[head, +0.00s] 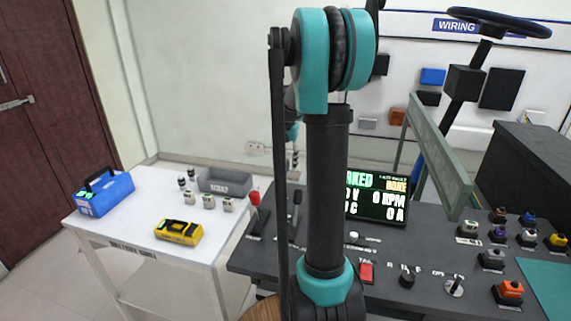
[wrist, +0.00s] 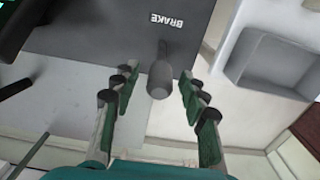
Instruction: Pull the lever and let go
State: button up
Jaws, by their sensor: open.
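In the wrist view a lever with a rounded dark-grey handle (wrist: 160,78) stands beside a BRAKE label. My gripper (wrist: 158,73) is open, with its two fingers on either side of the handle and gaps visible on both sides. In the head view a dark lever (head: 296,205) stands on the console, and my gripper (head: 294,158) shows in part above it, largely hidden by my arm. A second lever with a red handle (head: 255,205) stands to its left.
The dark console (head: 390,250) holds a lit display (head: 378,200), a red switch (head: 366,272) and several buttons. A white table (head: 150,235) at left carries a grey tray (head: 225,182), a blue toolbox (head: 104,194) and a yellow device (head: 179,231). A green frame (head: 440,150) rises at right.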

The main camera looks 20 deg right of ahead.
grip_shut()
jog(key=shift+s+a, duration=0.1)
dwell(0.3)
jog(key=shift+s+a+f+t+h, duration=0.1)
jog(key=shift+s+a+t+h, duration=0.4)
jog(key=shift+s, duration=0.45)
jog(key=shift+s+a+t+h, duration=0.3)
jog(key=shift+s+a+t, duration=0.4)
jog(key=shift+s, duration=0.2)
grip_release()
